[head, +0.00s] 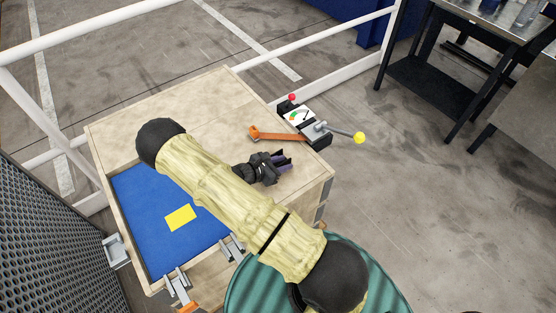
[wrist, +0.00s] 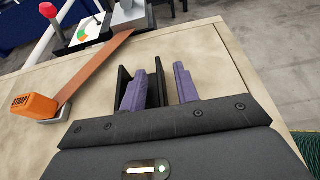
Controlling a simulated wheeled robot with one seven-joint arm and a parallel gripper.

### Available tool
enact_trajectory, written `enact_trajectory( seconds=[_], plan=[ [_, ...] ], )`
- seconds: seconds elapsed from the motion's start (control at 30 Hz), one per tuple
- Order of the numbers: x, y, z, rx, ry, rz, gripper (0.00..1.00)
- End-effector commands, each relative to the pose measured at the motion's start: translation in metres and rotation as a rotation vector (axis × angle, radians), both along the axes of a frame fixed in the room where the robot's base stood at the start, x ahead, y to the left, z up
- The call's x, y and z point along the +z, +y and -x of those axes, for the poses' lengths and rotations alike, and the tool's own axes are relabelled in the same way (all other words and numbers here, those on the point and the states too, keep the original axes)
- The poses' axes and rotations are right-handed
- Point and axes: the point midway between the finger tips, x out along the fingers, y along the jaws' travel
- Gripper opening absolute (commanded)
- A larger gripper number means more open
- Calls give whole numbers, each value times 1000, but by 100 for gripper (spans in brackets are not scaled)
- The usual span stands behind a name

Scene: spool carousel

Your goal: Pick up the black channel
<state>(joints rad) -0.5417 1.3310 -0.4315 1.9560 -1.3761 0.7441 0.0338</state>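The black channel (wrist: 156,84) shows in the wrist view as two upright dark walls on the wooden table top, just ahead of my gripper. My gripper (wrist: 163,86) has two purple fingers that are apart. The left finger appears between the channel's two walls, and the right finger is outside the right wall, with a gap. I cannot tell whether either finger touches the channel. In the head view my gripper (head: 283,162) is low over the table's right part. The channel is hard to make out there against the dark gripper.
An orange-handled strap (head: 278,136) leads to a grey device with a dial, a red knob (head: 292,97) and a yellow-ended lever (head: 359,138). A blue panel (head: 155,215) with a yellow square fills the table's lower left. Metal clamps (head: 178,287) sit on the near edge.

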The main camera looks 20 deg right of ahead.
Motion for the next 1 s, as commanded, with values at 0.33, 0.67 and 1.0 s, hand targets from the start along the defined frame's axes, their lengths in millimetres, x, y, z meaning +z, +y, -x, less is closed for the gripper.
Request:
enact_trajectory(
  seconds=[0.33,0.67,1.0],
  plan=[
    [-1,-1,0,1,0,0,31],
    [-1,-1,0,0,0,0,3],
    [0,-1,0,0,0,0,0]
  ],
)
